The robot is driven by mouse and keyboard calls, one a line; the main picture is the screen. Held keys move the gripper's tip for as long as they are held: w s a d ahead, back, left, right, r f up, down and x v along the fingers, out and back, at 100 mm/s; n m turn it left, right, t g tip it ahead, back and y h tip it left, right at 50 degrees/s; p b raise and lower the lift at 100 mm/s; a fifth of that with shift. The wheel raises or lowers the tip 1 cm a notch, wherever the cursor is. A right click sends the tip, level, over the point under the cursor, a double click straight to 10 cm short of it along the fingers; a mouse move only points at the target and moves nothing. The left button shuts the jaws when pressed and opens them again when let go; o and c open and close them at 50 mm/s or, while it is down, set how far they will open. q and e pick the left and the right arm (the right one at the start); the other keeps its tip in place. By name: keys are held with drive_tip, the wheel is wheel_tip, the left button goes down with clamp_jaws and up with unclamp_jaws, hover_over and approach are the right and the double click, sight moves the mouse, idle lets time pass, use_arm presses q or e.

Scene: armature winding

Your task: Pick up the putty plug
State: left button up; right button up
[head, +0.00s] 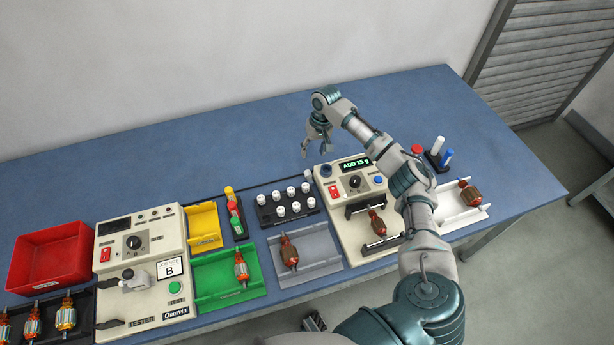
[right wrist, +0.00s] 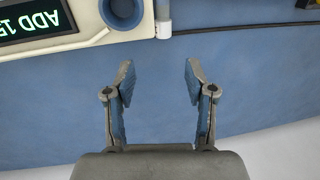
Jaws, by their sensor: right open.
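Several small white putty plugs (head: 290,207) stand in a black rack (head: 268,217) in the middle of the table in the head view. My right gripper (head: 316,148) is open and points down over the bare blue table behind the rack and the scale. In the right wrist view its fingers (right wrist: 158,72) are wide apart with only blue table between them. A small white cylinder (right wrist: 163,12) shows at the top edge there, beyond the fingertips; I cannot tell whether it is a plug. My left gripper does not show.
The scale (head: 335,183) with the display "ADD 15 g" stands right of the rack and holds a brown armature (head: 377,222). Grey (head: 320,268) and green (head: 215,298) trays lie in front. A tester (head: 165,245) and red bin (head: 40,262) stand left. The back of the table is clear.

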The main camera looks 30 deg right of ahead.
approach(307, 174)
drive_tip(key=shift+d+f, duration=0.25)
drive_tip(key=shift+f, duration=0.7)
drive_tip(key=f, duration=0.1)
drive_tip(key=a+f, duration=0.1)
drive_tip(key=f, duration=0.1)
drive_tip(key=a+f+b, duration=0.1)
drive_tip(key=shift+w+f, duration=0.1)
drive_tip(key=shift+f, duration=0.5)
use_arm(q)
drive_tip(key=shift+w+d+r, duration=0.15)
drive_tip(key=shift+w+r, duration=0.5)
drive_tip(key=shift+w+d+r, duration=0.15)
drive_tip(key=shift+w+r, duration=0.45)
use_arm(e)
drive_tip(key=shift+d, duration=0.15)
drive_tip(key=c, duration=1)
